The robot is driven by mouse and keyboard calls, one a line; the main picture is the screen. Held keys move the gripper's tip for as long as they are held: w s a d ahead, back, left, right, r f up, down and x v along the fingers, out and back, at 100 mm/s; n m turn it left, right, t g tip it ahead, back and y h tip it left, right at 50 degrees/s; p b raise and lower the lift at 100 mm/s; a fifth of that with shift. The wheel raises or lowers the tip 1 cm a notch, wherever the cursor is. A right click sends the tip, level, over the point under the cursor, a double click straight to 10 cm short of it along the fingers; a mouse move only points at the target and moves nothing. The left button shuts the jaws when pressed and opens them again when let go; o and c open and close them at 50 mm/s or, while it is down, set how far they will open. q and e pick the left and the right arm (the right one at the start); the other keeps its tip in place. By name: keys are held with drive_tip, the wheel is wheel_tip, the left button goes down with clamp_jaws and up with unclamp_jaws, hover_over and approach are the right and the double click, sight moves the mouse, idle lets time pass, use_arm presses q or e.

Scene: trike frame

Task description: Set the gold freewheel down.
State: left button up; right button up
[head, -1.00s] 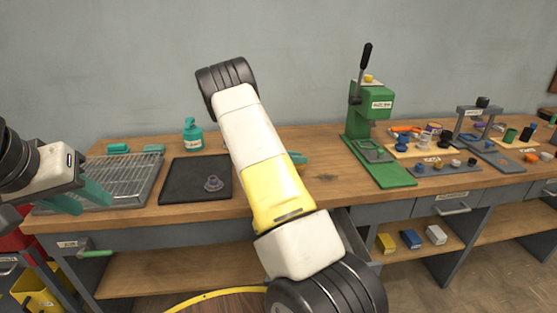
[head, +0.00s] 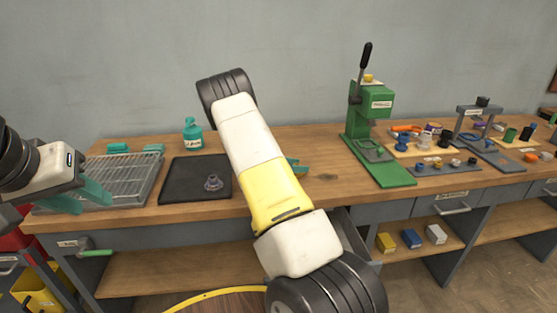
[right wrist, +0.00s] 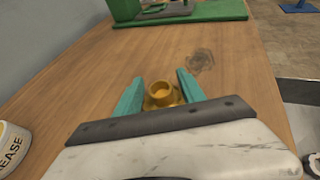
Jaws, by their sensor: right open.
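The gold freewheel (right wrist: 161,94) shows in the right wrist view as a gold ring on a wider base. It appears to stand upright on the wooden bench top (right wrist: 90,75), between the two teal fingers of my right gripper (right wrist: 158,92). Those fingers are open, with a gap beside the freewheel. In the head view my right arm hides the freewheel, and only a teal bit of the right gripper (head: 297,165) shows. My left gripper (head: 82,198) has its teal fingers apart and empty, in front of the wire rack.
A black mat (head: 185,187) holds a small grey-purple part (head: 213,183). A wire rack (head: 135,172) stands left, a teal bottle (head: 192,134) behind. A green press (head: 372,120) and trays of parts (head: 445,168) stand right. A grease tub (right wrist: 12,145) is near the right gripper.

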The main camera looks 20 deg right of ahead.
drive_tip(key=v, duration=1.1)
drive_tip(key=shift+a+r, duration=0.25)
drive_tip(key=shift+a, duration=0.05)
drive_tip(key=shift+s+a+r, duration=0.15)
drive_tip(key=shift+r, duration=0.05)
drive_tip(key=s+a+r+m+t+y, duration=0.1)
drive_tip(key=s+a+r+m+y, duration=0.4)
drive_tip(key=s, duration=0.6)
drive_tip(key=s+a+r+m+t+y, duration=0.1)
drive_tip(key=s+a+r+m+y, duration=0.4)
drive_tip(key=s+r+m, duration=0.3)
drive_tip(key=s+a+r+m+t+y, duration=0.1)
drive_tip(key=s+a+r+m+y, duration=0.4)
drive_tip(key=s+r, duration=0.4)
drive_tip(key=s+a+m, duration=0.1)
drive_tip(key=s, duration=0.3)
drive_tip(key=shift+s+t+y, duration=0.3)
drive_tip(key=shift+t, duration=0.1)
drive_tip(key=shift+r, duration=0.15)
